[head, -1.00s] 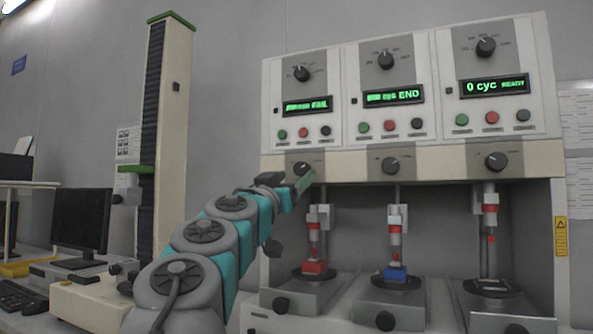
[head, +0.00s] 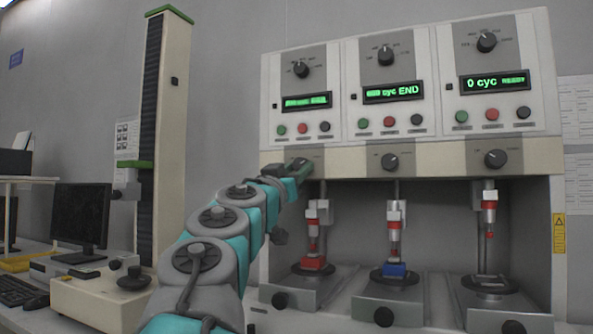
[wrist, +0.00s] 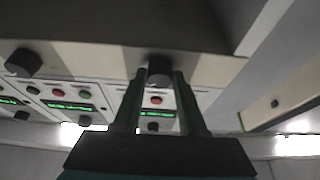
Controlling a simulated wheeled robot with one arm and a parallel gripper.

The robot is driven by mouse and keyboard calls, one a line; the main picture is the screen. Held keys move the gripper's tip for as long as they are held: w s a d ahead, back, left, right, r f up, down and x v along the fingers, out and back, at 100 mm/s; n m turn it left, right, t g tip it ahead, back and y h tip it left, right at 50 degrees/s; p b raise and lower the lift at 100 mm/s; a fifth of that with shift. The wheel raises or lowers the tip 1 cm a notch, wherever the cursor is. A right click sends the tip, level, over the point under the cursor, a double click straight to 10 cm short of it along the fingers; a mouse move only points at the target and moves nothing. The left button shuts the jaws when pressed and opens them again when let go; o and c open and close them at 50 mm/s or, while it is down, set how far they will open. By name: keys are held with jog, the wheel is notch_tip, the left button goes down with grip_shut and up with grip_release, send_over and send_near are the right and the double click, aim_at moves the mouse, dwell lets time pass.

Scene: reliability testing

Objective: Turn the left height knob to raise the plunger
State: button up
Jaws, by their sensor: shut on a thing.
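The test machine has three stations. The left height knob sits on the cream band above the left bay; in the head view my gripper (head: 300,168) mostly covers it. In the wrist view the dark round knob (wrist: 159,70) is between the fingertips of my gripper (wrist: 159,78), one finger on each side, and they are shut on it. The left plunger (head: 317,222), silver with red bands, hangs upright above a red block (head: 316,263) on a round dark plate. Whether its tip touches the block is too small to tell.
The middle height knob (head: 390,161) and right height knob (head: 495,159) share the band. Coloured buttons and green displays lie above. A blue block (head: 395,270) is in the middle bay. A tall column (head: 172,140) and monitor (head: 80,218) stand left.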

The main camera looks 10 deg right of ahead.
grip_shut()
